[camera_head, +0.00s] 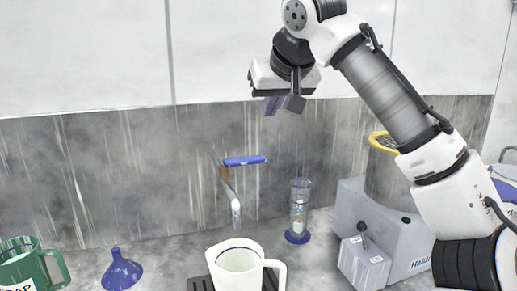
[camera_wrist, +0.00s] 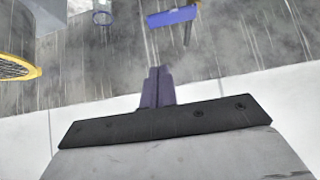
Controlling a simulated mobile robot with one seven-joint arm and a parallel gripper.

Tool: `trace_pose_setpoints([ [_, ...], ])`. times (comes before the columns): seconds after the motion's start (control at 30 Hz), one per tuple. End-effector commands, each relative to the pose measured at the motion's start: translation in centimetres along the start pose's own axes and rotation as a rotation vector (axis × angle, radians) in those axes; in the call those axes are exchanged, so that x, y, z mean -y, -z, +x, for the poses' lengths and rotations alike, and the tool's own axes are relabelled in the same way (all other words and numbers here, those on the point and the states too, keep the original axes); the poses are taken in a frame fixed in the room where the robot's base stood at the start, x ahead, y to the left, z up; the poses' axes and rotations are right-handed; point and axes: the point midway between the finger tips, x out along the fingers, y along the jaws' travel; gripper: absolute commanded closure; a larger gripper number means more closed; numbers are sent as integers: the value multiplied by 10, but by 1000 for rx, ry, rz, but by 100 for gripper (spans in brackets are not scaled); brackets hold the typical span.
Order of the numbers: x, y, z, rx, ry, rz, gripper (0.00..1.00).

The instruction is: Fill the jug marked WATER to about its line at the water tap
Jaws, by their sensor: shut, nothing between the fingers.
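A white jug (camera_head: 238,262) with a handle on its right stands upright under the water tap (camera_head: 232,192) in the head view. No marking shows on the side I see, and its contents cannot be made out. The tap has a blue lever (camera_head: 244,161) above a downturned silver spout; the lever also shows in the wrist view (camera_wrist: 172,16). My gripper (camera_head: 284,104) is up near the wall panels, above and right of the lever, apart from everything. Its purple fingers are together and empty, also in the wrist view (camera_wrist: 157,88).
A green jug (camera_head: 28,264) and a blue funnel (camera_head: 121,271) stand at the left. A clear cylinder with a blue base (camera_head: 298,212) stands right of the tap. A grey machine (camera_head: 382,235) with a yellow-rimmed drum (camera_head: 388,142) fills the right. The jug rests on a dark slotted grate (camera_head: 201,284).

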Motion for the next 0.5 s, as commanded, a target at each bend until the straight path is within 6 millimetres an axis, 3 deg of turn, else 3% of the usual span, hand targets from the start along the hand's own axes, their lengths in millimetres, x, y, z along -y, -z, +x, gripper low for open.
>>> trace_pose_setpoints([
  [0.27,0,1,13,1,-1,0,100],
  [0.5,-1,1,58,3,-1,0,100],
])
